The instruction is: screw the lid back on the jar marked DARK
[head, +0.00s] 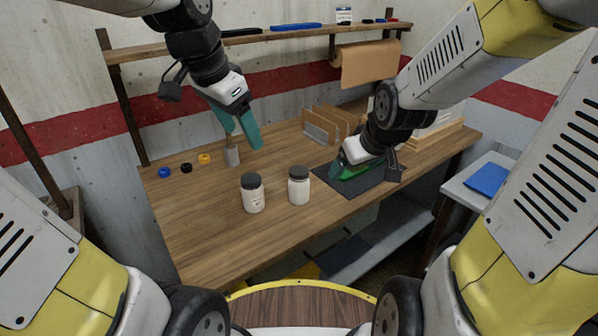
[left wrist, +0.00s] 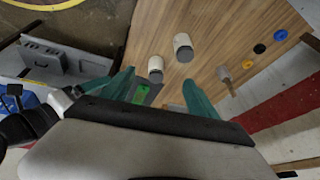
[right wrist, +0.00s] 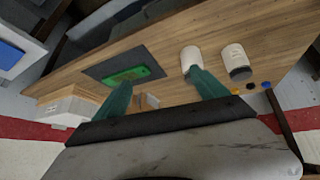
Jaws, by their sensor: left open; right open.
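Two white jars stand upright on the workbench, the left jar (head: 253,199) and the right jar (head: 299,191). Each has a dark grey lid on top, the left lid (head: 250,181) and the right lid (head: 298,173). Their label writing is too small to read, so I cannot tell which is marked DARK, or whether either lid is tight. My left gripper (head: 243,138) is open and empty, above the bench behind the jars. My right gripper (head: 338,168) is open, right of the jars, over the dark mat. Both jars also show in the right wrist view (right wrist: 190,58).
A green board (head: 352,171) lies on the dark mat (head: 345,187). A small metal cup (head: 232,157) and blue, black and yellow rings (head: 186,168) are at the back left. Upright dividers (head: 320,130) stand at the back. The bench's front left is clear.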

